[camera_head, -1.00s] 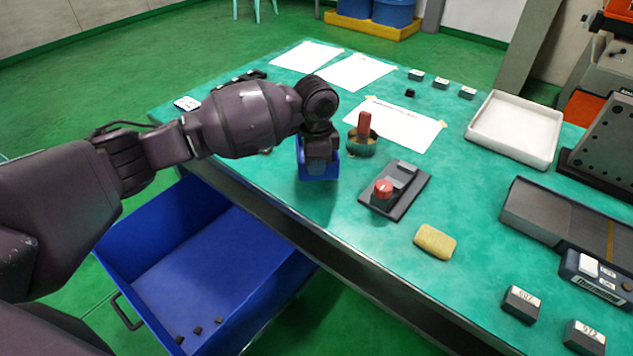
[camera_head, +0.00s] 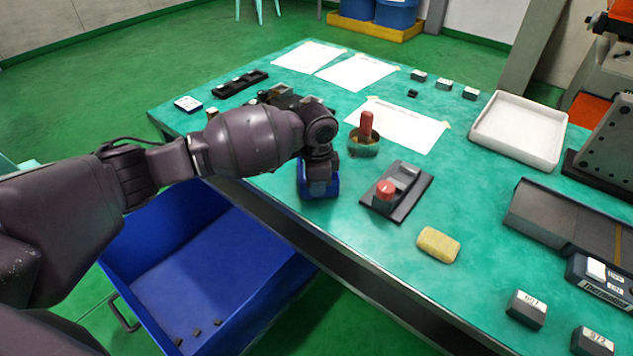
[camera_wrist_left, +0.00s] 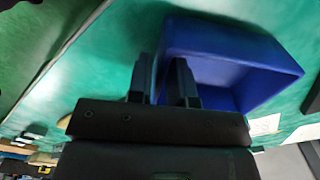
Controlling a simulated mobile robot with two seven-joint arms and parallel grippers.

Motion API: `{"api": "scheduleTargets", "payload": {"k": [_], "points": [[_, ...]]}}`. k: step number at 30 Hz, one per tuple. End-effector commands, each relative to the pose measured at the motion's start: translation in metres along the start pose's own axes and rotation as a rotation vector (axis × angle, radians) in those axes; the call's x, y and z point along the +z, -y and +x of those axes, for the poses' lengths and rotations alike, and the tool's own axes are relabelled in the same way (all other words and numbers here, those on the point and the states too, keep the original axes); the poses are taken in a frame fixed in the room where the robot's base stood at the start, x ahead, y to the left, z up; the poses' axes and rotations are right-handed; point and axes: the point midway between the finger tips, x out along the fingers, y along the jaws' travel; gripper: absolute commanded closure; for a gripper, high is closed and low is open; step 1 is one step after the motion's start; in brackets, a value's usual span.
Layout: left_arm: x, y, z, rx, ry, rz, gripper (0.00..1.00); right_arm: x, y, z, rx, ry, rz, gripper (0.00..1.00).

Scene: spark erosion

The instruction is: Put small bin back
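The small blue bin (camera_head: 319,189) is at the near left edge of the green table, mostly hidden behind my left wrist in the head view. In the left wrist view the open-topped bin (camera_wrist_left: 235,60) shows at the upper right. My left gripper (camera_wrist_left: 163,75) has one finger outside and one inside the bin's near wall and appears shut on that wall. In the head view the left gripper (camera_head: 318,175) points down. I cannot tell whether the bin touches the table. My right gripper is not in view.
A large blue crate (camera_head: 140,268) stands below the table edge. On the table (camera_head: 300,235) are a pot with a red-handled tool (camera_head: 364,140), a black device with red knob (camera_head: 398,190), a yellow sponge (camera_head: 438,245) and a white tray (camera_head: 518,132). The near front strip is clear.

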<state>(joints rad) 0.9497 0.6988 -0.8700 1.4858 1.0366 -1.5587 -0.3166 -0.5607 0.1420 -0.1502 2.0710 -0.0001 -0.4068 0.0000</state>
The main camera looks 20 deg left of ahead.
Motion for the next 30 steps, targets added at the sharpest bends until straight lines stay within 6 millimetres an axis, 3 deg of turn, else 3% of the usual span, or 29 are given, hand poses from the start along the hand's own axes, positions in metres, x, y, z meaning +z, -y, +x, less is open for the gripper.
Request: {"api": "scheduleTargets", "payload": {"k": [2, 14, 22, 30], "points": [[0.000, 0.000, 0.000, 0.000, 0.000, 0.000, 0.68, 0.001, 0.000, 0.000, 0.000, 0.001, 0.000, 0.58], [0.000, 0.000, -0.009, -0.002, -0.001, 0.000, 0.68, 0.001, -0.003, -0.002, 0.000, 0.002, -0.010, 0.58], [-0.001, 0.001, -0.058, -0.006, -0.003, 0.000, 0.68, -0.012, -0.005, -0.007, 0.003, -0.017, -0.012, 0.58], [0.000, 0.000, -0.104, -0.003, -0.002, 0.000, 0.68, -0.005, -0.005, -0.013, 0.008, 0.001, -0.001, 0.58]]}}
